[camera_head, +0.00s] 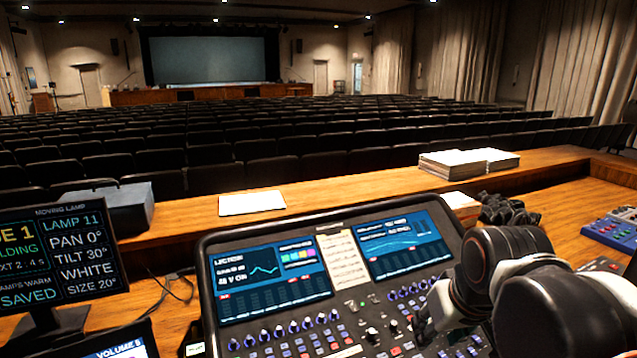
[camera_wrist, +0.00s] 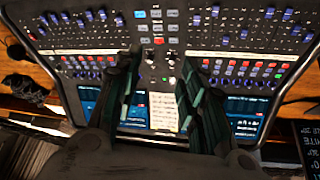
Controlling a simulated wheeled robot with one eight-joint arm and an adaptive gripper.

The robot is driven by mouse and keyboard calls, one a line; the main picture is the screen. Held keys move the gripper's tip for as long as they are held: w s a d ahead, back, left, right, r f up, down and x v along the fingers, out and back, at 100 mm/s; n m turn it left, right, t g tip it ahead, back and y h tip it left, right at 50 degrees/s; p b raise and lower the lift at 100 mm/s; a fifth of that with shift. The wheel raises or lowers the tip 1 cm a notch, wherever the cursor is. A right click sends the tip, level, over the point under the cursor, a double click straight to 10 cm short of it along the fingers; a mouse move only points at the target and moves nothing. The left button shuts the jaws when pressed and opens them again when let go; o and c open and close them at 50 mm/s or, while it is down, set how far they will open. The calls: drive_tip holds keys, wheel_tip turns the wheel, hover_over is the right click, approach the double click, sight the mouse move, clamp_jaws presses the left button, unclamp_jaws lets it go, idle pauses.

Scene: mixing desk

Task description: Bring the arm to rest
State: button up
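My gripper (camera_wrist: 159,62) shows in the wrist view with its two dark fingers apart and nothing between them. It hangs over the mixing desk (camera_wrist: 220,60), whose faders, knobs and buttons lie beneath it. A small cluster of buttons shows between the fingers. In the head view my arm reaches in from the lower right over the right side of the mixing desk (camera_head: 352,303). The fingers cannot be made out clearly there. I cannot tell how far the fingertips are above the panel.
The desk has two lit screens (camera_head: 268,283) (camera_head: 405,244). A lamp monitor (camera_head: 62,262) stands at left. Paper stacks (camera_head: 468,163) and a flat white sheet (camera_head: 252,203) lie on the wooden counter (camera_head: 340,195). A black lumpy object (camera_head: 508,210) sits near my arm; a blue device (camera_head: 612,230) lies right.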

drive_tip(key=s+f+m+t, duration=0.1)
drive_tip(key=s+f, duration=0.2)
drive_tip(key=s, duration=0.4)
drive_tip(key=shift+s+t, duration=0.25)
drive_tip(key=shift+t, duration=0.15)
idle(2.5)
